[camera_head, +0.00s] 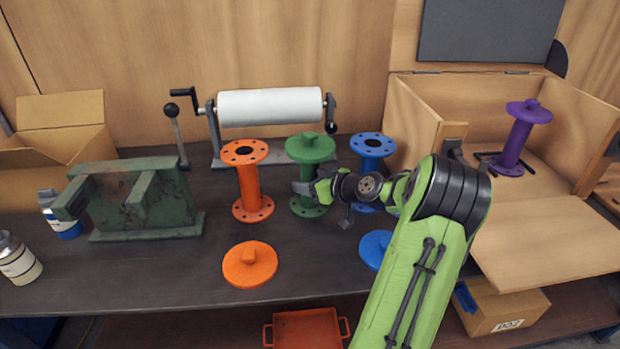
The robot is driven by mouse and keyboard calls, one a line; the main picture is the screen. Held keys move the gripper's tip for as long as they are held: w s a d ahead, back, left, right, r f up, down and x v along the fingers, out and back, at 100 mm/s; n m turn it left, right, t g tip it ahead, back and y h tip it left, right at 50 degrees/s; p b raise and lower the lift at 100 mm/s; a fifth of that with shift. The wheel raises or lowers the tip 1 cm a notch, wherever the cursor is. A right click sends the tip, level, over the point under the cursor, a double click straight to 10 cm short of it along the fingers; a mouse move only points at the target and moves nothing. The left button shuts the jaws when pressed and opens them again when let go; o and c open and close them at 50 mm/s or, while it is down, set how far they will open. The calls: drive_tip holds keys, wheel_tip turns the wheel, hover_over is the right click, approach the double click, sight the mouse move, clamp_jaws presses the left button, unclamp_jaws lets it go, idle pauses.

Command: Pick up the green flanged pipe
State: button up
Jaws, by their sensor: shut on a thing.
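The green flanged pipe (310,150) stands upright on the dark workbench, between an orange and a blue flanged pipe. A green cap with a knob sits on its top flange. My gripper (306,189) reaches in from the right and is shut on the pipe's lower stem, just above the bottom flange. The fingers hide part of the stem. The bottom flange looks to be on or very close to the bench; I cannot tell which.
The orange pipe (248,182) stands close on the left, the blue pipe (372,150) close on the right, partly behind my arm. An orange cap (250,263) and a blue cap (374,247) lie in front. A paper roll (270,106) stands behind. A wooden box holds a purple pipe (518,138).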

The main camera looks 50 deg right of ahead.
clamp_jaws()
drive_tip(key=shift+r, duration=0.15)
